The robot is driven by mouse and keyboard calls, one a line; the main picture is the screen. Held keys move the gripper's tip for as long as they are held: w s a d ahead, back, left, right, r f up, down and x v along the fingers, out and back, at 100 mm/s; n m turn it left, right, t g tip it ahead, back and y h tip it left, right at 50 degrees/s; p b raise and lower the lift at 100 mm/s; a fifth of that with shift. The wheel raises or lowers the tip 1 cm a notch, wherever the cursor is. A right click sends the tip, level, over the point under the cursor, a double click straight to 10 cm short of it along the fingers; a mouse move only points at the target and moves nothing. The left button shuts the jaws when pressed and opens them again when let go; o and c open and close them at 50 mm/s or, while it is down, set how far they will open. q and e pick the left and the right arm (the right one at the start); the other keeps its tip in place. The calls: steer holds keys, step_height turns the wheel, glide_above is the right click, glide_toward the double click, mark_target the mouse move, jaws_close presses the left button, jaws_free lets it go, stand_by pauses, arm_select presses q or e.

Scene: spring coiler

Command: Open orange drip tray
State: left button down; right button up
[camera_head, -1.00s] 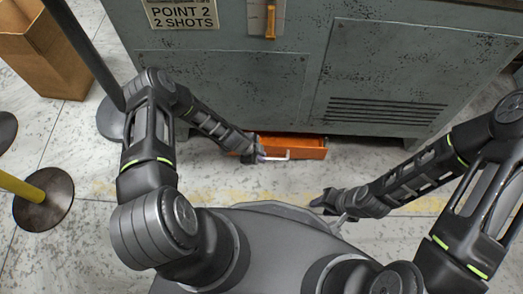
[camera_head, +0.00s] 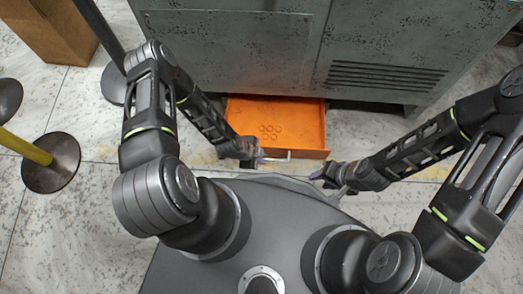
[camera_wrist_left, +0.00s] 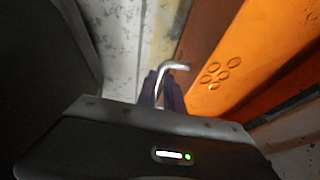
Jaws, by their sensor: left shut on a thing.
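The orange drip tray (camera_head: 300,118) is pulled well out from under the grey machine in the head view. Its floor shows several ring marks. It also shows at the right of the left wrist view (camera_wrist_left: 248,50). A pale metal handle (camera_head: 290,154) is on its front; in the left wrist view the handle (camera_wrist_left: 177,66) runs between my fingers. My left gripper (camera_head: 258,155) is shut on the handle near its left end; its fingers show in the left wrist view (camera_wrist_left: 162,90). My right gripper (camera_head: 322,177) is near the tray's front right corner, apart from it; its jaw opening is unclear.
The grey machine cabinet (camera_head: 240,50) stands behind the tray. A cardboard box (camera_head: 50,30) is at the upper left. Round black post bases (camera_head: 52,165) stand on the floor at left. My own base is close in front of the tray.

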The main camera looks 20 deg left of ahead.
arm_select(q)
steer(key=c, duration=1.5)
jaws_free()
steer(key=p+v, duration=0.2)
steer(key=v, duration=0.5)
steer(key=shift+s+a+r+p, duration=0.1)
steer(key=shift+a+r+p, duration=0.05)
steer(key=shift+r+p, duration=0.25)
